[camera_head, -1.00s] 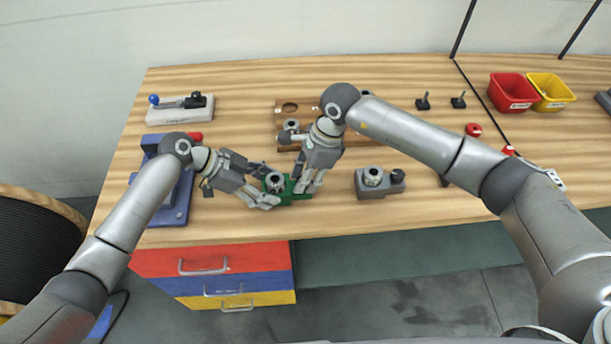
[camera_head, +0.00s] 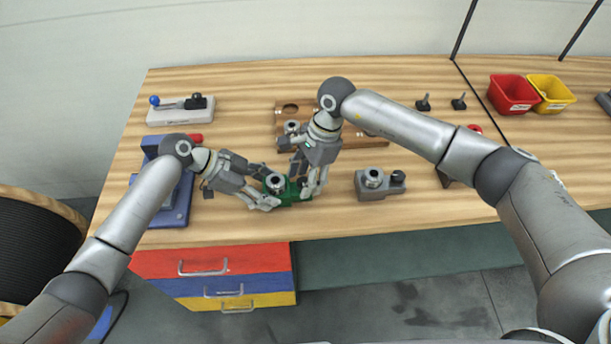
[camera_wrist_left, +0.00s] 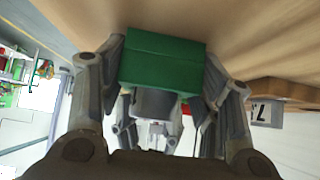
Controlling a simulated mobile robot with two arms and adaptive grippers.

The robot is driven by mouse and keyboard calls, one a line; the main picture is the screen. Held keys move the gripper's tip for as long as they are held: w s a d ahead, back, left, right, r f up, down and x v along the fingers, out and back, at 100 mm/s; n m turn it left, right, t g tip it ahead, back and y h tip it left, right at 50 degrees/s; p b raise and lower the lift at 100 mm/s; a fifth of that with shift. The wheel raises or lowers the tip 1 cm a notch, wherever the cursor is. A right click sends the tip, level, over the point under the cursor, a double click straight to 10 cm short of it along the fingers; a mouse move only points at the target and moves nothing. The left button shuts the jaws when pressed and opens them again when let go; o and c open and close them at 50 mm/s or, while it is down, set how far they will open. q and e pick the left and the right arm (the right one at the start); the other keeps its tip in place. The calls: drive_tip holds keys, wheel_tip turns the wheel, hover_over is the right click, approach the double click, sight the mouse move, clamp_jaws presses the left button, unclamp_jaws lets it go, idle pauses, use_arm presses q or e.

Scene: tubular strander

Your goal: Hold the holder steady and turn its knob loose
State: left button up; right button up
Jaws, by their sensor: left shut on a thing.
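The green holder (camera_head: 290,194) stands near the table's front edge with a round metal piece (camera_head: 275,182) on its left part. My left gripper (camera_head: 268,186) is shut on the holder from the left. In the left wrist view its fingers lie on both sides of the green block (camera_wrist_left: 163,62), with a grey cylindrical part (camera_wrist_left: 155,103) beneath it in the picture. My right gripper (camera_head: 312,188) points down at the holder's right end. Its fingers hide the knob, so I cannot tell whether they close on it.
A similar grey holder with a dark knob (camera_head: 376,184) stands to the right. A wooden rack (camera_head: 372,141) is behind the grippers. A blue fixture (camera_head: 172,213) is at left. Red (camera_head: 511,97) and yellow (camera_head: 552,92) bins stand at back right. Table space at the right front is clear.

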idle(0.5)
drive_tip(key=shift+v, duration=2.45)
use_arm(q)
drive_tip(key=o, duration=1.7)
drive_tip(key=shift+a, duration=0.1)
drive_tip(key=v, duration=1.2)
use_arm(e)
drive_tip(key=shift+s, duration=0.1)
